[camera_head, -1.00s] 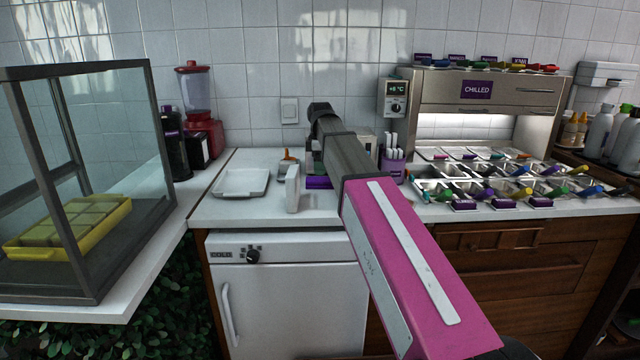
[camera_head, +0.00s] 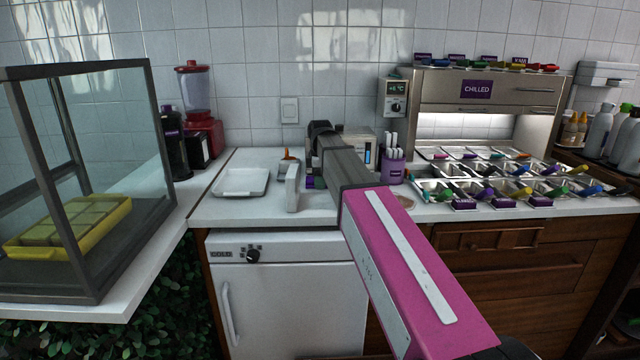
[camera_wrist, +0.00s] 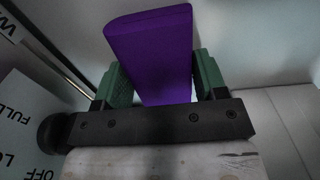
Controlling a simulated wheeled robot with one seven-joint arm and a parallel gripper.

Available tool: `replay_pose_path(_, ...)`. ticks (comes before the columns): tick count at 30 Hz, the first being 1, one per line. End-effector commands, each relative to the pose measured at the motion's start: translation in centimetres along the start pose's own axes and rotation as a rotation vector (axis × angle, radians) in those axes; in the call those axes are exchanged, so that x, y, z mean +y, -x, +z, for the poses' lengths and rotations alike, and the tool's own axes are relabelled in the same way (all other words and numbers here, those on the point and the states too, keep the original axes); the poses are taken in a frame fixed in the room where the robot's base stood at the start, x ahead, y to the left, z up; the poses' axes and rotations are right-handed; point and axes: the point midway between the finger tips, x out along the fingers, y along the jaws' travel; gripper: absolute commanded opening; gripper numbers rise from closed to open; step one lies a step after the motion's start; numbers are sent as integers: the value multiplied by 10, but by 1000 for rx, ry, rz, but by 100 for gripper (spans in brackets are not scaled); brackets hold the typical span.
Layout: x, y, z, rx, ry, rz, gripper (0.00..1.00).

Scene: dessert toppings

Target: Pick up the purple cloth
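The purple cloth (camera_wrist: 153,50) looks like a thick folded block in the wrist view. It lies between the green fingers of my gripper (camera_wrist: 165,80). The fingers stand wide apart, one on each side. A thin light gap shows beside the right finger, and the cloth overlaps the left finger, so contact there is unclear.
A white upright panel (camera_head: 293,187) stands just left of the cloth, with a white tray (camera_head: 241,182) beyond it. A purple holder with white-handled tools (camera_head: 392,168) and a small appliance (camera_head: 358,147) stand to the right. The white counter's front (camera_head: 250,214) is clear.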

Motion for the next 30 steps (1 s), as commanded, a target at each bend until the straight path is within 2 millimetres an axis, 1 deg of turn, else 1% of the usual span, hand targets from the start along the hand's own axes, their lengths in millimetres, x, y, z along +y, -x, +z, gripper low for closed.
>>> replay_pose_path(8,0,0,0,0,0,0,42)
replay_pose_path(11,0,4,0,0,0,0,42)
replay_pose_path(14,1,15,0,0,0,2,42)
replay_pose_path(24,1,74,0,1,0,2,42)
replay_pose_path(27,1,86,0,0,0,1,42)
replay_pose_path(30,1,95,0,0,0,1,42)
